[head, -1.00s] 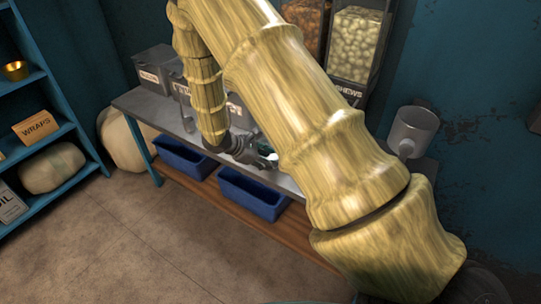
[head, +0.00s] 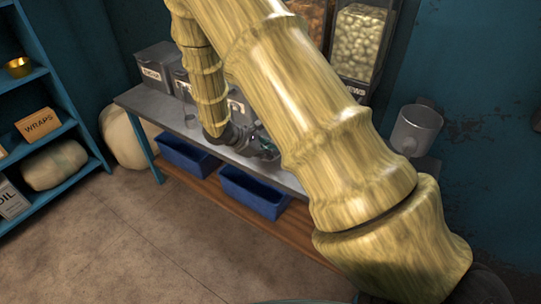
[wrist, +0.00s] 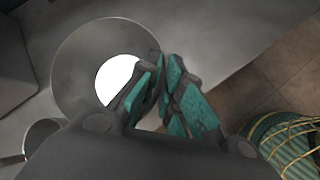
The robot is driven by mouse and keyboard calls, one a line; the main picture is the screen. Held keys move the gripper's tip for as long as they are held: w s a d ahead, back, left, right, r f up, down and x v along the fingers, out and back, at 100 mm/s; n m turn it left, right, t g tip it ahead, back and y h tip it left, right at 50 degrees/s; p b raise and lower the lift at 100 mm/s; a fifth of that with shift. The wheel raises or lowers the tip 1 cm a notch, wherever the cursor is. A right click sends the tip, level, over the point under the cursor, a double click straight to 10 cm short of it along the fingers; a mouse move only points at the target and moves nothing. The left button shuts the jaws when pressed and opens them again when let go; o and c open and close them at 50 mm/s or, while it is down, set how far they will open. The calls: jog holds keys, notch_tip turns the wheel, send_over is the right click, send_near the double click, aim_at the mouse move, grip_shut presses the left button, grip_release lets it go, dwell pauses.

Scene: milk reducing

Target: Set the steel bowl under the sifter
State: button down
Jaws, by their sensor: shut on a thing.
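In the wrist view, a grey steel bowl (wrist: 75,62) with a white round patch in its middle lies at the upper left. My gripper (wrist: 163,85) is shut at the bowl's right rim, with its teal finger pads close together there. In the head view, my gripper (head: 266,150) is low over the bench, partly behind my own arm, and the bowl cannot be made out. A grey metal cylinder (head: 415,130), perhaps the sifter, is at the right by the wall. I cannot tell what is under it.
A grey bench (head: 150,104) runs along the wall, with labelled canisters (head: 155,72) at its back. Two blue bins (head: 254,192) sit on its lower shelf. Clear dispensers (head: 360,42) stand behind my arm. Another metal vessel (wrist: 42,133) is close to the bowl in the wrist view.

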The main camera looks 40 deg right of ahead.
jog(key=shift+r, duration=0.7)
jog(key=w+a+r+b, duration=0.1)
jog(key=w+a, duration=0.2)
jog(key=a, duration=0.5)
jog(key=w+a+r+b, duration=0.1)
jog(key=w+a, duration=0.2)
jog(key=a, duration=0.4)
jog(key=s+a+r+n+t+y+p, duration=0.2)
jog(key=a+r+n+t+y, duration=0.4)
jog(key=n, duration=1)
jog(key=a+r+t+p, duration=0.1)
jog(key=a+r+t, duration=0.2)
jog(key=r+t, duration=0.1)
jog(key=shift+s+r, duration=0.15)
jog(key=shift+r, duration=0.3)
jog(key=shift+a, duration=0.15)
